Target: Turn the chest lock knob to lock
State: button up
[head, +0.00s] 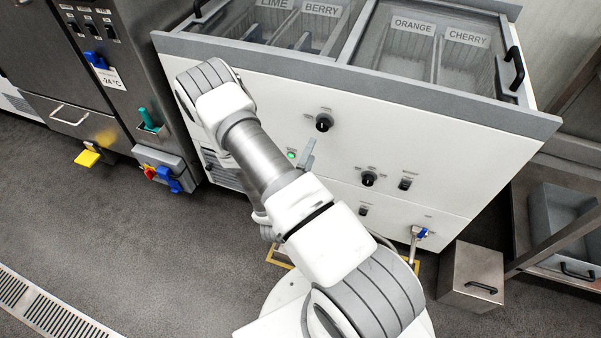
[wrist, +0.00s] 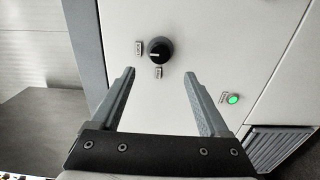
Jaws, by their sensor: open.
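The lock knob (wrist: 159,50) is round and black, on the chest's white front panel. A pale mark shows on its left side in the wrist view, but its exact direction is hard to read. A label reading LOCK (wrist: 138,48) is left of it, and a second, unreadable label (wrist: 158,72) is below it. In the head view, what looks like the same knob (head: 323,122) is under the chest's rim. My gripper (wrist: 159,74) is open and empty. Its fingertips are apart from the knob, which shows between and beyond them. In the head view, my arm mostly hides the gripper.
A green light (wrist: 232,99) is lower right of the knob in the wrist view. Another black knob (head: 368,178) and a switch (head: 405,183) are lower on the panel. The chest's grey rim (head: 440,102) overhangs the panel. A metal box (head: 472,276) stands at right.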

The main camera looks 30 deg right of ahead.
jog(key=v, duration=0.8)
jog(key=s+d+r+m+g+h, duration=0.1)
jog(key=d+r+m+g+h, duration=0.2)
jog(key=r, duration=0.4)
jog(key=s+d+r+m+g+h, duration=0.1)
jog(key=d+r+m+g+h, duration=0.1)
jog(key=r+g, duration=0.35)
jog(key=s+r+m+g+y, duration=0.5)
jog(key=s+r+g, duration=0.3)
jog(key=s+a+r+n+t+y, duration=0.2)
jog(key=a+r+t+y, duration=0.8)
jog(key=a+r+y, duration=0.4)
notch_tip(320, 180, up, 12)
jog(key=p, duration=1.4)
jog(key=shift+a+h+p, duration=0.3)
jog(key=shift+a+p, duration=0.05)
jog(key=shift+a, duration=0.05)
